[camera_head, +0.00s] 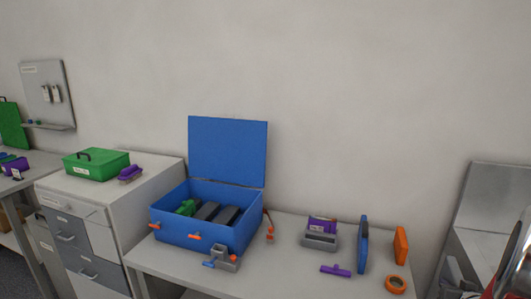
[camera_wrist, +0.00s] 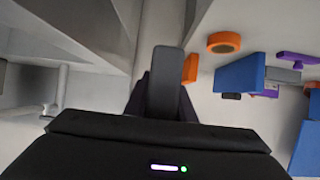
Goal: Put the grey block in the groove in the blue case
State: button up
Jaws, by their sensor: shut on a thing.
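The blue case (camera_head: 181,233) stands on the table in the head view with its lid (camera_head: 228,150) raised. Inside it are dark grey blocks (camera_head: 228,215) and a green item (camera_head: 187,208); dark gaps show between them, but I cannot make out the groove's full outline. My gripper (camera_wrist: 163,100) shows in the wrist view, shut on a dark grey block (camera_wrist: 165,75) that sticks out beyond the black fingers. The gripper and held block are away from the case, which I cannot identify in the wrist view. The fingers partly hide the block's lower end.
Right of the case are a grey holder with a purple item (camera_head: 320,233), a blue panel (camera_head: 363,245), an orange panel (camera_head: 400,245), an orange ring (camera_head: 396,284) and a purple piece (camera_head: 336,270). A grey clamp-like part (camera_head: 225,259) stands in front of the case.

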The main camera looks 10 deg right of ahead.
jog(key=shift+a, duration=0.25)
jog(key=w+a+r, duration=0.1)
jog(key=w+a, duration=0.8)
jog(key=a, duration=0.3)
jog(key=w+a+r+n+y, duration=0.1)
jog(key=w+a+n+y, duration=0.1)
jog(key=a, duration=1)
jog(key=w+a+r+n+t+y, duration=0.1)
jog(key=w+a, duration=0.3)
jog(key=a, duration=0.9)
jog(key=w+a+r+n+t+y, duration=0.1)
jog(key=w+a+r+n+y, duration=0.1)
jog(key=a, duration=1.1)
jog(key=shift+w+n+y, duration=0.8)
jog(key=shift+w, duration=0.3)
jog(key=s+f, duration=0.5)
jog(key=f, duration=0.1)
jog(key=shift+f, duration=0.2)
